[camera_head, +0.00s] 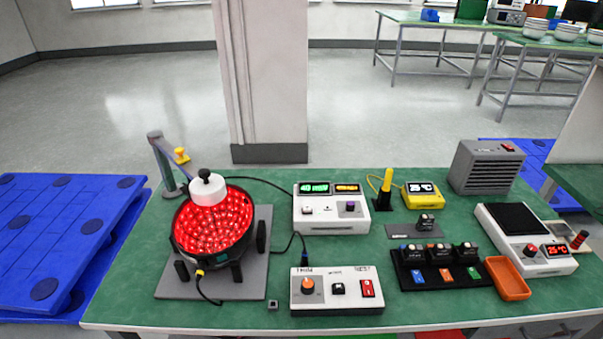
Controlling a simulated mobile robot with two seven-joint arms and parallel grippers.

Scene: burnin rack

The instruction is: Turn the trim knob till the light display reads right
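The trim knob (308,286) is a round orange knob on the left of a white control box (337,308) at the table's front middle. Its label looks like TRIM. A black switch (338,288) and a red rocker switch (367,288) sit to its right. Behind it, a white meter box (331,222) has a green display (314,188) and an amber display (347,188); their digits are too small to read. At left, a dark round bowl (179,252) is filled with glowing red lights and has a white, black-knobbed cap over its back. Neither gripper is in view.
Cables cross between the bowl and boxes. Blue pallets (60,230) flank the green table.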

